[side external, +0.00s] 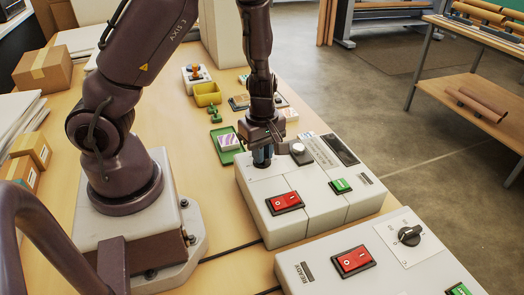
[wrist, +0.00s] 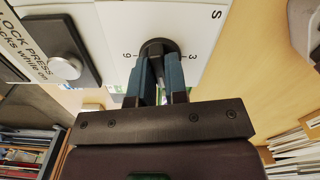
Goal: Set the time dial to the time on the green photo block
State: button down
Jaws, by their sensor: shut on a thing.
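The time dial, a black round knob (wrist: 158,46) on a white panel, shows in the wrist view with printed marks such as "3" and "9" around it. My gripper (wrist: 160,72) has its two blue-grey fingers shut on the knob from either side. The knob's pointer is hidden by the fingers, so its setting cannot be read. In the side view my gripper (side external: 262,156) points down at the near-left machine's top, hiding the dial. A photo block (side external: 230,141) with a purple and white face lies on a green tray (side external: 224,154); its time is too small to read.
The machine (side external: 317,205) has a silver button (side external: 297,147), also in the wrist view (wrist: 66,66), a red switch (side external: 285,202) and a green switch (side external: 341,186). A second machine (side external: 330,265) with a black knob (side external: 409,235) stands in front. A yellow bin (side external: 207,94) stands behind.

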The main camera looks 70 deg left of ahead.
jog(key=m, duration=0.4)
jog(key=shift+m, duration=2.1)
jog(key=c, duration=1.1)
grip_release()
jog(key=shift+c, duration=0.2)
notch_tip(320, 180, up, 13)
jog(key=shift+m, duration=0.3)
